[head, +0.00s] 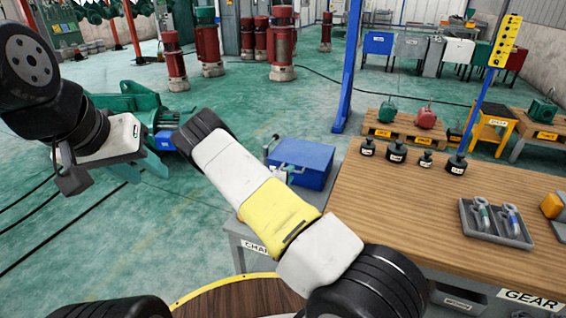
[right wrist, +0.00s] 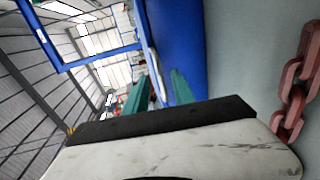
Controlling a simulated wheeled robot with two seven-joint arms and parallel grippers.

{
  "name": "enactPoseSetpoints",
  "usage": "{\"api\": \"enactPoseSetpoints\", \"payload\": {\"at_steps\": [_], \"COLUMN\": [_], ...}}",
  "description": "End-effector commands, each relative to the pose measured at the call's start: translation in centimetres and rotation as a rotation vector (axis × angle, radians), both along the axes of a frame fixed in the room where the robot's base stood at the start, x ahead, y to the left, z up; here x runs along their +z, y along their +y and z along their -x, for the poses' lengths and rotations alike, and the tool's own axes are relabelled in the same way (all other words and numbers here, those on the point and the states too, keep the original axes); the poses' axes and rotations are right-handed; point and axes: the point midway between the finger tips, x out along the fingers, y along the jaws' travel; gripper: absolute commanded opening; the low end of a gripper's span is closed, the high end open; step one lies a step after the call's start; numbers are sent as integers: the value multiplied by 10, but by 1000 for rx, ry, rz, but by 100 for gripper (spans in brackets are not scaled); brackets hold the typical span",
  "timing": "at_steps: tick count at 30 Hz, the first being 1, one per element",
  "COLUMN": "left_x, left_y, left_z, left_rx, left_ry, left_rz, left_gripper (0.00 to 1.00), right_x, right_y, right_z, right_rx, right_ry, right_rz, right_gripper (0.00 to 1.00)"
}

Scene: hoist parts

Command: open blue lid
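A blue box with a blue lid (head: 303,155) stands on a grey stand left of the wooden table; its top looks closed in the head view. In the right wrist view a blue panel (right wrist: 180,45) fills the upper middle, with a thin pale bar (right wrist: 154,68), perhaps a handle, along it. My right gripper (right wrist: 158,92) has its two green fingers apart, with the bar between or just behind them; contact cannot be told. My forearm mostly hides this gripper in the head view. My left gripper (head: 140,168) is open and empty over the floor at the left.
A pinkish-red chain (right wrist: 293,95) lies against a grey surface beside the panel. The wooden table (head: 400,210) carries black weights (head: 397,152) and a grey tray (head: 497,226) with shackles. A blue post (head: 349,70) rises behind the box.

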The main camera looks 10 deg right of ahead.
Motion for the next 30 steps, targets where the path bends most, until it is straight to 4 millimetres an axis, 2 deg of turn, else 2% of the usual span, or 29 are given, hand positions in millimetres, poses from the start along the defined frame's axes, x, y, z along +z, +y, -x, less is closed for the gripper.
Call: {"api": "enactPoseSetpoints", "payload": {"at_steps": [7,18,23,30], "left_x": [0,0,0,0], "left_y": [0,0,0,0], "left_z": [0,0,0,0], "left_rx": [0,0,0,0], "left_ry": [0,0,0,0], "left_rz": [0,0,0,0], "left_gripper": [36,36,36,36], "right_x": [-7,-8,-8,-8], "right_y": [-19,-22,-22,-22], "right_z": [-27,-32,-32,-32], "right_rx": [0,1,1,1], "right_ry": [-1,1,1,0], "right_rz": [-2,-2,-2,-3], "right_gripper": [31,31,0,0]}}
